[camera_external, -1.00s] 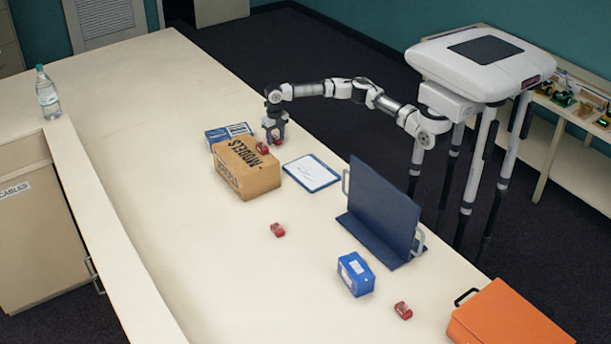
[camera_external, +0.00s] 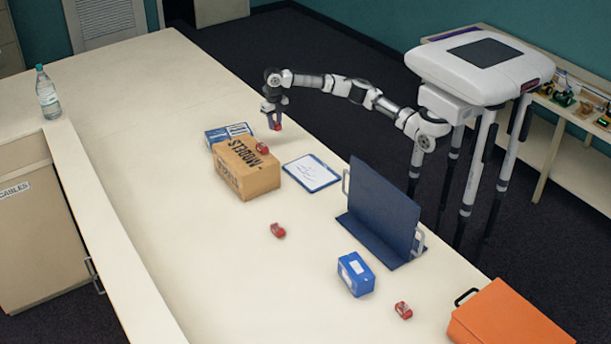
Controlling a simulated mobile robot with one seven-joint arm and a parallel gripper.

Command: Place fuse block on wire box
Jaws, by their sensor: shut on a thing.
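My gripper (camera_external: 273,119) is shut on a small red block (camera_external: 277,127), which looks like a fuse block, and holds it above the table behind the cardboard box. The fingers hide part of it. Similar red blocks lie on top of the cardboard box (camera_external: 262,147), on the table in the middle (camera_external: 278,230) and near the front (camera_external: 403,310). A blue and white box (camera_external: 222,134) stands behind the cardboard box, left of my gripper. Another blue box (camera_external: 357,274) with white labels stands at the front. I cannot read which one is the wire box.
The cardboard box (camera_external: 240,179), marked MODELS, stands just in front of my gripper. A clipboard (camera_external: 311,174), a dark blue upright panel (camera_external: 382,210) with handles and an orange case (camera_external: 508,318) line the right side. A bottle (camera_external: 48,97) stands far left. The table's left half is clear.

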